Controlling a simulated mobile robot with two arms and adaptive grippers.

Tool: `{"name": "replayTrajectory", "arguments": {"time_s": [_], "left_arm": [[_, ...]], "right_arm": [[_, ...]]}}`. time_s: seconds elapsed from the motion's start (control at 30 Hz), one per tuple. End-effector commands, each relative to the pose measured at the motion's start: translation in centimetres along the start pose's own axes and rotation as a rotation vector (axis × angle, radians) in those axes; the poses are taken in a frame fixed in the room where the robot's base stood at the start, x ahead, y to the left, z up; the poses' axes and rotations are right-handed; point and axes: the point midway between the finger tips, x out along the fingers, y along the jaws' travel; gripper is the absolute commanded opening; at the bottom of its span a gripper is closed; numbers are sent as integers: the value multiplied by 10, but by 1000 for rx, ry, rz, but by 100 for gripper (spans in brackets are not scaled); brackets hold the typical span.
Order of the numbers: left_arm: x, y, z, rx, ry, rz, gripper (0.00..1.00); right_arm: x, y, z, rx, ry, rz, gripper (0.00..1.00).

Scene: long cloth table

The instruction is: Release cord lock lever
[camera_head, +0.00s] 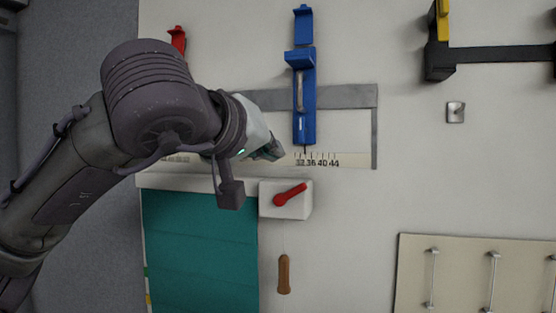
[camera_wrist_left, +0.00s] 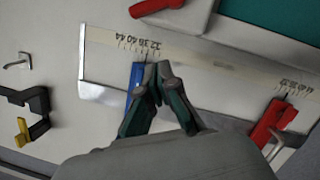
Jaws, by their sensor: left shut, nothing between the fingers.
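The cord lock is a white box (camera_head: 268,206) with a red lever (camera_head: 290,195) on its face, tilted up to the right. In the left wrist view the red lever (camera_wrist_left: 152,7) shows at the top edge, on its partly cut-off box. A wooden cord pull (camera_head: 284,274) hangs below the box. The teal blind (camera_head: 200,250) is to its left. My left gripper (camera_head: 276,151) is shut and empty, above the box and apart from the lever. In the left wrist view its fingertips (camera_wrist_left: 158,76) meet beside the blue slide. My right gripper is not in view.
A blue slide (camera_head: 304,100) sits on a grey frame (camera_head: 350,97) with a numbered scale (camera_head: 340,160). A red slide (camera_wrist_left: 276,121) is at the frame's other end. A black and yellow clamp (camera_head: 440,55) is at upper right, a panel with rods (camera_head: 465,275) at lower right.

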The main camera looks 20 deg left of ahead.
Motion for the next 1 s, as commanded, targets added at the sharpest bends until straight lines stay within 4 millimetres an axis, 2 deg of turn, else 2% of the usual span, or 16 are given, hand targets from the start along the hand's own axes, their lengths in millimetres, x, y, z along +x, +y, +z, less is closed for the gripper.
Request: {"name": "replayTrajectory", "arguments": {"time_s": [0.03,0.1,0.4,0.6,1.0], "left_arm": [[-10,-4,8,2,4,3,0],[-26,-4,8,1,4,3,0],[-78,-4,6,1,2,2,0],[-89,-3,5,1,0,0,0],[-89,-3,5,1,-1,0,0]], "right_arm": [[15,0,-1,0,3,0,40],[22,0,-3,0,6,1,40],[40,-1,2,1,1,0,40],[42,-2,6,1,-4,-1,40],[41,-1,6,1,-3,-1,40]]}}
